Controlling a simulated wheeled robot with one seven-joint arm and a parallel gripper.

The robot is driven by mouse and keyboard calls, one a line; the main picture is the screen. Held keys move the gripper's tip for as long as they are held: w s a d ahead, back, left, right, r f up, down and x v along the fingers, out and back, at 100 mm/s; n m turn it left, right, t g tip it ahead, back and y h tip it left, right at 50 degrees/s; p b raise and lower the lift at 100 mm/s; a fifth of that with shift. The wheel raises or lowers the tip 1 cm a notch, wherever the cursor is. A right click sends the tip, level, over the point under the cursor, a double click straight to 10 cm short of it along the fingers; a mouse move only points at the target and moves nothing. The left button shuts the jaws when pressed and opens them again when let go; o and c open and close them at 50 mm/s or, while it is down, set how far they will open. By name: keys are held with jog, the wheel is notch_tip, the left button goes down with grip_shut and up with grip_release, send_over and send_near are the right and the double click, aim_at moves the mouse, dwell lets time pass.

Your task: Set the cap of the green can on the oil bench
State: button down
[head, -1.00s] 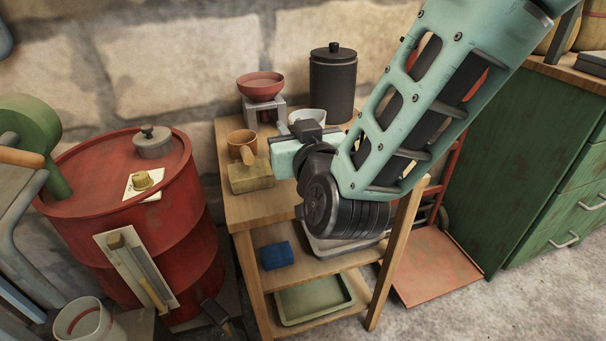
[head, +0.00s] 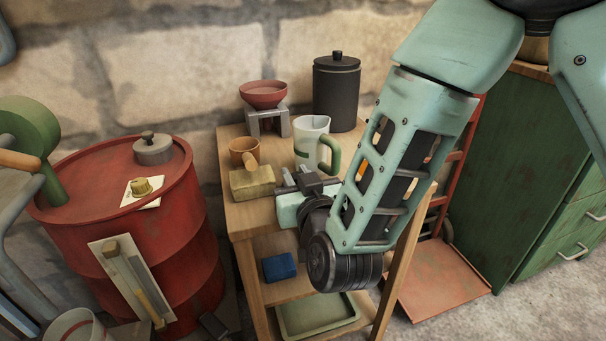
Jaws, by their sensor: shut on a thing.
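My gripper (head: 296,180) is low over the front of the wooden bench (head: 236,219), just right of a yellow-tan block and in front of a white jug with a green handle (head: 310,146). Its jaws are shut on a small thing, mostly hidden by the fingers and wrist. I cannot make out whether it is the cap, or whether it touches the bench top. I cannot clearly identify the green can. A green rounded object (head: 28,125) at the far left shows only in part.
The bench also holds the yellow-tan block (head: 252,182), an orange-brown mug (head: 243,150), a red bowl (head: 263,93) on a grey stand and a dark lidded canister (head: 337,92). A red drum (head: 125,240) stands left, with a grey knobbed lid (head: 153,149) on top.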

jog(key=shift+f, duration=0.25)
jog(key=c, duration=1.5)
grip_release()
jog(key=shift+c, duration=0.2)
jog(key=shift+r, duration=0.2)
jog(key=shift+r+p, duration=0.25)
jog(key=shift+p, duration=0.1)
jog(key=p+v, duration=1)
jog(key=v, duration=0.2)
